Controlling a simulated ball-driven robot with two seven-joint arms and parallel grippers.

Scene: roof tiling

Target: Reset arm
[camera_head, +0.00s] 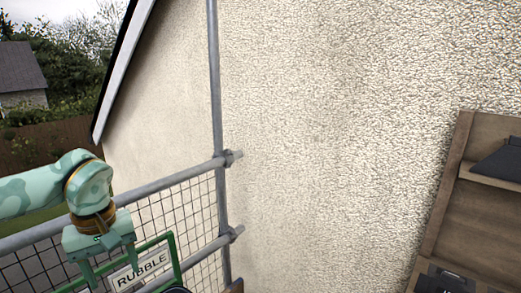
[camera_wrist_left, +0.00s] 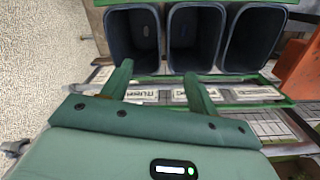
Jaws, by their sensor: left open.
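My left arm, mint green with a patterned shell, comes in from the left in the head view. My left gripper (camera_head: 112,272) points down beside the scaffold's mesh railing, above and left of a white sign reading RUBBLE (camera_head: 140,269). In the left wrist view the two green fingers of the left gripper (camera_wrist_left: 158,75) are apart with nothing between them. My right gripper is in neither view.
Dark open bins (camera_wrist_left: 133,40) stand in a row beyond the fingers in the wrist view, with a green rack frame (camera_wrist_left: 250,92) below them. A grey scaffold pole (camera_head: 215,100) rises before the pebbled wall (camera_head: 330,130). A wooden shelf unit (camera_head: 455,215) stands at right.

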